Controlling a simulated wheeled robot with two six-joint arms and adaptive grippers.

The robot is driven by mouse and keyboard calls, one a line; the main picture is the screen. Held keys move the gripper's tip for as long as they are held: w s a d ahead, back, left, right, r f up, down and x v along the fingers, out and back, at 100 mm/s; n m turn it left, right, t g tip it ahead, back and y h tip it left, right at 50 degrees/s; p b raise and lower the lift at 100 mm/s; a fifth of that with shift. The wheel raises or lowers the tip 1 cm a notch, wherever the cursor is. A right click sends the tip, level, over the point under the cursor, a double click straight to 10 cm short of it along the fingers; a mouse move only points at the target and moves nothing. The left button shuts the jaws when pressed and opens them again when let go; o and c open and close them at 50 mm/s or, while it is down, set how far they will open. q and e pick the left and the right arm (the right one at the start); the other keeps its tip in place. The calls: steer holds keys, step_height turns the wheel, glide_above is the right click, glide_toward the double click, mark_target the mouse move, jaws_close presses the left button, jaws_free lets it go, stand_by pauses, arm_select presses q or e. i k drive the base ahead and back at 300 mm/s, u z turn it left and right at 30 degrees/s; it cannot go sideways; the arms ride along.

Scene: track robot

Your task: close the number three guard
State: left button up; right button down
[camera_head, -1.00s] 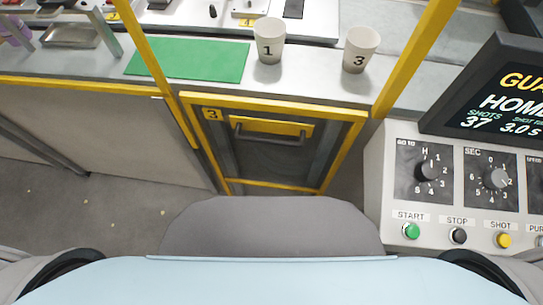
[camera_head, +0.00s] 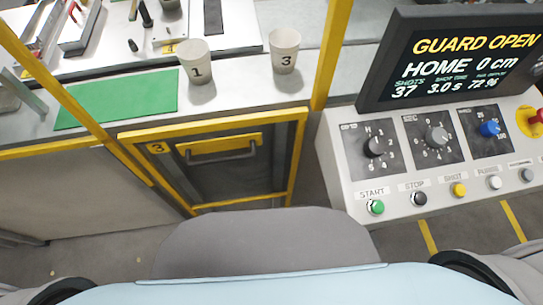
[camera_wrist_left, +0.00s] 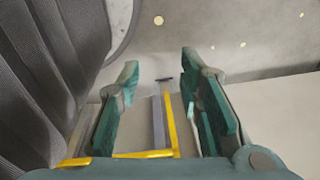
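The number three guard (camera_head: 235,178) is a yellow-framed dark panel with a "3" label (camera_head: 157,148) at its upper left. In the head view it sits low, its top edge near the front of the counter, and the opening above it is uncovered. Its grey bar handle (camera_head: 222,154) is on a yellow plate. The display (camera_head: 450,65) reads "GUARD OPEN". My left gripper (camera_wrist_left: 160,75) is open and empty in the left wrist view, with grey floor beyond its fingers; it is outside the head view. My right gripper is not in view.
Yellow posts (camera_head: 333,45) rise beside the opening. Cups marked 1 (camera_head: 196,71) and 3 (camera_head: 284,60) stand on the counter near a green mat (camera_head: 118,101). A control panel (camera_head: 345,190) with knobs and buttons stands to the right.

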mark_target(129, 139)
steer(key=z, duration=0.05)
steer(key=k, duration=0.9)
steer(key=u, duration=1.45)
